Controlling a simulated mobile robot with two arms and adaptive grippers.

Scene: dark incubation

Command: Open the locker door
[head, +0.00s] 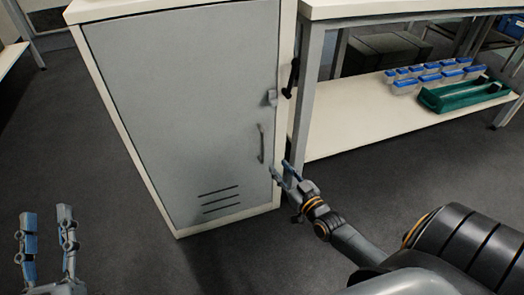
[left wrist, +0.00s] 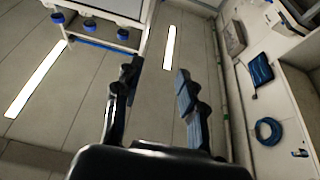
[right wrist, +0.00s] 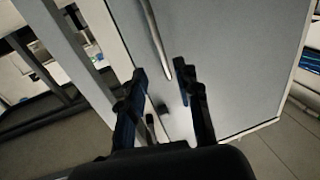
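The grey locker door (head: 185,110) is shut in its white-edged cabinet. Its vertical bar handle (head: 262,144) is on the right side of the door, with a small latch (head: 271,98) above it. My right gripper (head: 280,171) is open and empty, just below and to the right of the handle. In the right wrist view the handle (right wrist: 154,38) lies ahead of the open fingers (right wrist: 160,72), apart from them. My left gripper (head: 45,212) is open and empty at the lower left, away from the locker; its fingers also show open in the left wrist view (left wrist: 156,75).
A white shelf bench (head: 345,120) stands right of the locker, with several blue-lidded boxes (head: 430,77) and a green tray (head: 465,96) on its lower shelf. The dark floor (head: 90,150) left of the locker is clear.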

